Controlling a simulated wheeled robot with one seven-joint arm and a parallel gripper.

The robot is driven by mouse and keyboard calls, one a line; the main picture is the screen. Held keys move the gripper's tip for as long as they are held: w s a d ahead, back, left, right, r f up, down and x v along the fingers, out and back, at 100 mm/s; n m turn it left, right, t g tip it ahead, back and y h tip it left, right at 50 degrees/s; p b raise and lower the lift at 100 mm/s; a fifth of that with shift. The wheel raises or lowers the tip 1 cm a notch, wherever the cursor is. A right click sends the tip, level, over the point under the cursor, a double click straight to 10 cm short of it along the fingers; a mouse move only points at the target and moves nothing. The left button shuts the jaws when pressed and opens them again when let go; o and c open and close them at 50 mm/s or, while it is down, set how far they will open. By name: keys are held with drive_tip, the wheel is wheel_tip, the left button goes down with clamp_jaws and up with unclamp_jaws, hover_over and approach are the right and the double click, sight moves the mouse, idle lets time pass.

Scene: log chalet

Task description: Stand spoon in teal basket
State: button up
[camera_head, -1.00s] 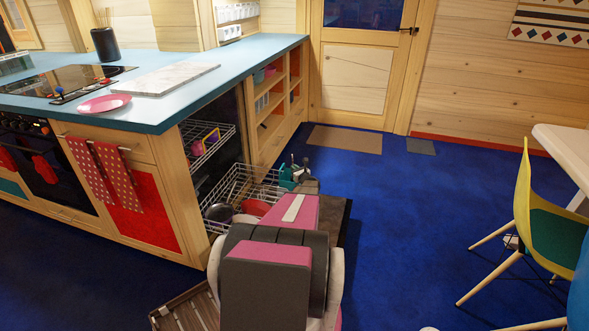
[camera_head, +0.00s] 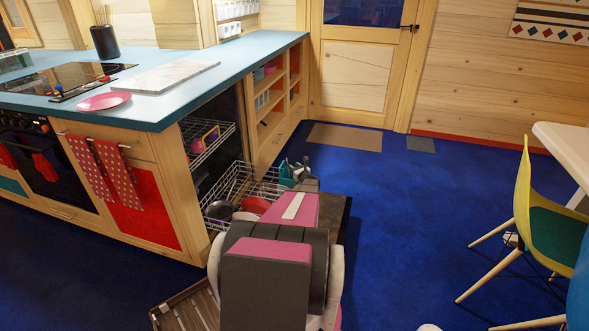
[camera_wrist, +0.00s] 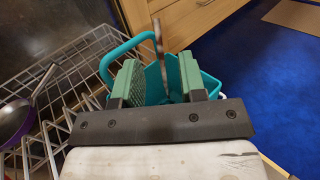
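The teal basket (camera_wrist: 181,72) is in front of my gripper in the wrist view, its looped handle arching to the left. It also shows small in the head view (camera_head: 287,174). A thin, brownish-grey spoon (camera_wrist: 158,46) stands nearly upright between my fingers, its lower part down in the basket. My gripper (camera_wrist: 160,82) has two green-padded fingers at the basket's mouth. They are apart, with visible gaps on both sides of the spoon. The spoon's lower end is hard to make out. My arm hides most of the gripper in the head view.
The basket is at the right end of the dishwasher's pulled-out lower wire rack (camera_head: 238,181). A dark pan (camera_wrist: 14,122) lies in the rack at left. A red bowl (camera_head: 256,205) is also there. Blue floor (camera_head: 400,220) is open to the right, with a yellow chair (camera_head: 523,190) beyond.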

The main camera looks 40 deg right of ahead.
drive_tip(key=s+a, duration=0.1)
drive_tip(key=s, duration=0.9)
drive_tip(key=shift+s+a, duration=0.2)
drive_tip(key=shift+s, duration=0.1)
idle(0.4)
drive_tip(key=w+a+r+n+g+y, duration=0.25)
drive_tip(key=a+n, duration=0.35)
drive_tip(key=a, duration=0.7)
drive_tip(key=w+a+r+n+g+y, duration=0.1)
drive_tip(key=a+r+n+g+y, duration=0.45)
drive_tip(key=a, duration=0.85)
drive_tip(key=w+a+r+n+y, duration=0.1)
drive_tip(key=w+a+n+y, duration=0.1)
drive_tip(key=a+n, duration=0.8)
drive_tip(key=s+a+r+n+g+h, duration=0.1)
drive_tip(key=s+a+r+n+g, duration=0.2)
drive_tip(key=a, duration=0.7)
drive_tip(key=s+a+r+n+g+h, duration=0.1)
drive_tip(key=s+a+n+g, duration=0.35)
drive_tip(key=a, duration=0.55)
drive_tip(key=s+a+r+n+g+h, duration=0.2)
drive_tip(key=s+a+r+n+h, duration=0.3)
drive_tip(key=s+a+n, duration=0.3)
drive_tip(key=s+r, duration=0.1)
drive_tip(key=s, duration=0.2)
drive_tip(key=shift+a+h, duration=0.2)
drive_tip(key=shift+h, duration=0.2)
